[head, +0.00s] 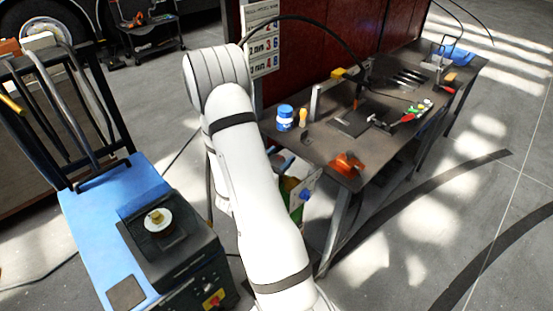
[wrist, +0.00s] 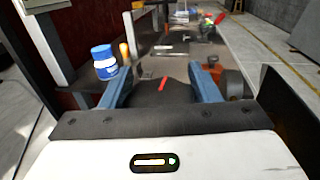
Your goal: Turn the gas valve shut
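I cannot tell for sure which part is the gas valve. An orange-red fitting (head: 347,163) sits at the near edge of the workbench (head: 318,142). In the wrist view an orange knob (wrist: 212,61) stands by a grey round body (wrist: 230,83), just beyond the right finger. A brass-coloured piece on a white disc (head: 158,220) sits on the machine at left. My gripper (wrist: 157,70) is open, its two blue fingers apart with nothing held between them. In the head view my white arm hides it.
A blue-and-white jar (head: 285,117) and a yellow-handled tool (head: 303,118) stand on the bench's left end. Several tools lie farther along it. Floor right of the bench (head: 480,215) is clear.

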